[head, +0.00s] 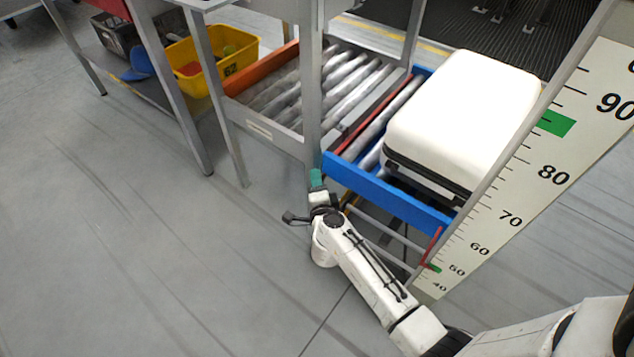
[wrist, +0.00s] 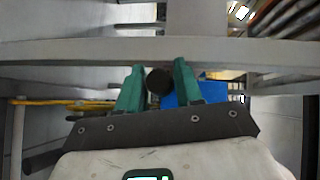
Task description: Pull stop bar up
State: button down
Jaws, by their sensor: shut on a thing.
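The stop bar appears to be the thin red bar (head: 370,115) lying across the conveyor, between the grey roller section and the blue-framed section. My gripper (head: 316,179) is at the near end of that bar, beside a grey table leg. In the wrist view my gripper's teal fingers (wrist: 158,84) are shut on a dark round knob (wrist: 159,81). The join between the knob and the red bar is hidden, so I cannot tell for sure that they are one piece.
A white suitcase (head: 465,115) lies on the blue-framed section (head: 385,193). A slanted scale board (head: 520,190) stands at right. Orange-edged rollers (head: 325,88) lie behind the grey leg (head: 311,85). A yellow bin (head: 213,60) sits on a shelf. The left floor is clear.

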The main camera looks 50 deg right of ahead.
notch_tip(320, 180, up, 5)
jog(key=p, duration=0.6)
dwell(0.3)
jog(key=c, duration=0.8)
grip_release()
jog(key=shift+r, duration=0.1)
jog(key=shift+c, duration=0.2)
jog(key=p+v, duration=0.3)
jog(key=v, duration=0.7)
jog(key=shift+s+a, duration=0.25)
jog(key=shift+s, duration=0.05)
